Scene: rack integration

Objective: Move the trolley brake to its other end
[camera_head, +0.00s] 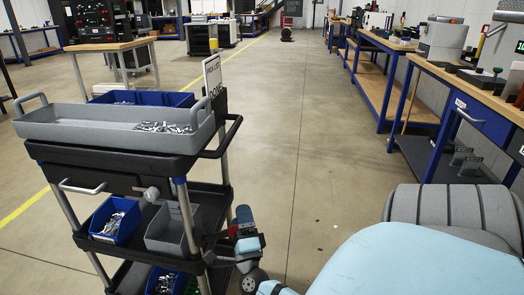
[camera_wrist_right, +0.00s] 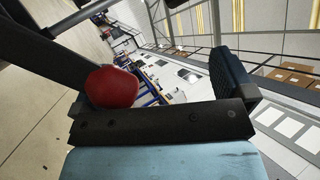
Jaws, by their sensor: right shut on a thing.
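The trolley (camera_head: 120,135) stands at the left in the head view, with a dark frame, grey posts and several shelves. My right gripper (camera_head: 240,230) is low beside the trolley's right front post. The trolley brake shows as a red rounded knob (camera_wrist_right: 111,88) in the right wrist view, at the left side of the jaws. My right gripper is shut on the brake. In the head view the brake is small and mostly hidden by the gripper, so its exact position is unclear. My left gripper is not in view.
The trolley carries a long grey tray (camera_head: 85,127) with metal parts, blue bins (camera_head: 117,220) and a grey bin (camera_head: 165,235). Blue-framed workbenches (camera_head: 450,95) line the right side. The middle floor (camera_head: 300,130) is clear.

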